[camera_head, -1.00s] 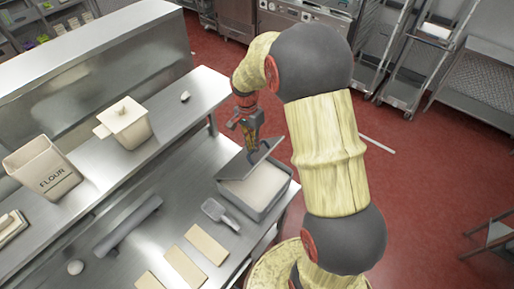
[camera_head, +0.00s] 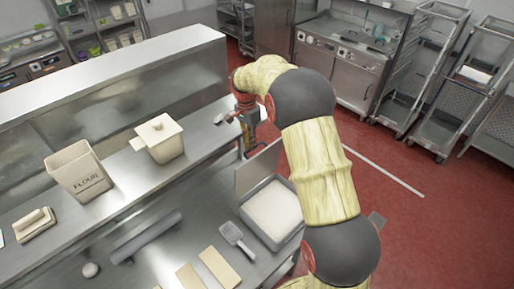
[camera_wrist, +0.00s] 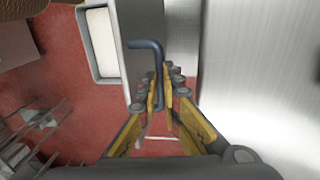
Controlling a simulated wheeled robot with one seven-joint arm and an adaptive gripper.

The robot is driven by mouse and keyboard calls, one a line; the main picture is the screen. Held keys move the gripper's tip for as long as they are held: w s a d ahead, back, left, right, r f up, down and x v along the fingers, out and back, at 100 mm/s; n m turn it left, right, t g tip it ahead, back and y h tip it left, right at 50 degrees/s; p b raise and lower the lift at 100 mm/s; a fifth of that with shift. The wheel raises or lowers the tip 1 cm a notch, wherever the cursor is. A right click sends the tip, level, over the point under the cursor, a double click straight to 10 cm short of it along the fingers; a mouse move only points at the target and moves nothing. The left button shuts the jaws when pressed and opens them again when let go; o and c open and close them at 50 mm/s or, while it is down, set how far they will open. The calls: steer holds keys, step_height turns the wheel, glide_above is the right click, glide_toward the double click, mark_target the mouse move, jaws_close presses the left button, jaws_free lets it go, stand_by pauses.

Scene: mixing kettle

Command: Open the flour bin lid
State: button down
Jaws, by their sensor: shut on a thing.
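The flour bin (camera_head: 246,216) is a grey rectangular bin of white flour on the steel counter. Its grey lid (camera_head: 258,170) stands steeply raised, near upright, along the bin's far edge. My gripper (camera_head: 249,148) is at the top of the lid, on its far side. In the wrist view, my gripper (camera_wrist: 165,88) is shut on the bent blue-grey lid handle (camera_wrist: 147,45). The bin's pale open inside (camera_wrist: 102,42) shows left of the handle there. In the head view the handle is hidden by my gripper and the lid.
A scoop (camera_head: 236,239), flat boards (camera_head: 219,266) and a grey roller (camera_head: 146,238) lie on the counter left of the bin. Red floor is open to the right.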

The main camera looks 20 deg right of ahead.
steer(key=shift+s+a+f+g, duration=0.1)
steer(key=shift+s+f+g, duration=0.05)
steer(key=shift+f, duration=0.35)
steer(key=shift+s+f+g, duration=0.15)
steer(key=shift+f, duration=0.35)
steer(key=c, duration=2.3)
jaws_free()
steer(key=shift+o, duration=0.5)
steer(key=shift+w, duration=0.4)
steer(key=shift+o, duration=0.7)
steer(key=shift+r, duration=0.15)
steer(key=shift+o, duration=0.8)
steer(key=shift+s+r, duration=0.15)
steer(key=shift+r, duration=0.1)
steer(key=shift+w+r, duration=0.2)
steer(key=shift+w, duration=0.05)
